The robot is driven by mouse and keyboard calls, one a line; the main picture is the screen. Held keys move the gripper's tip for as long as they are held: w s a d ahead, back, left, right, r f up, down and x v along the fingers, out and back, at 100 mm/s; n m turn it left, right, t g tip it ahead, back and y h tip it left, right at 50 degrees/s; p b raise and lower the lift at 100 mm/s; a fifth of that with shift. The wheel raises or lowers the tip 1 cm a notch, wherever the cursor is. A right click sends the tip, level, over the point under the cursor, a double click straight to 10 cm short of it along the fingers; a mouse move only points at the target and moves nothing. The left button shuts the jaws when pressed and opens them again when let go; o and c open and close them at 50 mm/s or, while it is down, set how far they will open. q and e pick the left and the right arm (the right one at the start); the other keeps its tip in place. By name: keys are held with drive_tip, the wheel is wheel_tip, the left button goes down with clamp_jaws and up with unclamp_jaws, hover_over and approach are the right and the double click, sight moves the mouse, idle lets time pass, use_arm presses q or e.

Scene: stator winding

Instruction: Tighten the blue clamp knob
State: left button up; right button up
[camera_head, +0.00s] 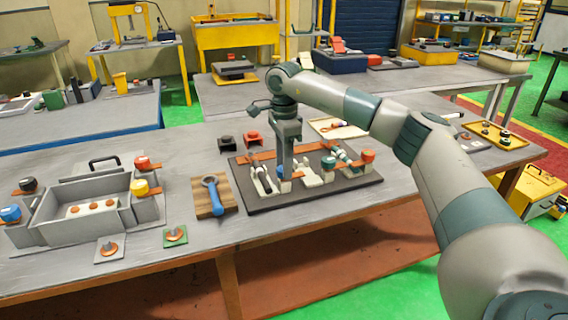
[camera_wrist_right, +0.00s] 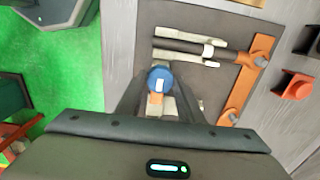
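The blue clamp knob (camera_wrist_right: 159,79) shows in the right wrist view, round, with a white mark on it. My right gripper (camera_wrist_right: 160,88) points down with one dark finger on each side of the knob; I cannot tell whether the fingers press on it. My left gripper is not in view.
On the board are grey clamps, orange bars and a red-topped knob (camera_head: 367,156). To the left are a blue-handled tool on a wooden block (camera_head: 205,207) and a grey open box (camera_head: 125,168) with coloured knobs, including another blue one (camera_head: 10,214). Red (camera_head: 252,139) and black blocks (camera_head: 227,143) stand behind.

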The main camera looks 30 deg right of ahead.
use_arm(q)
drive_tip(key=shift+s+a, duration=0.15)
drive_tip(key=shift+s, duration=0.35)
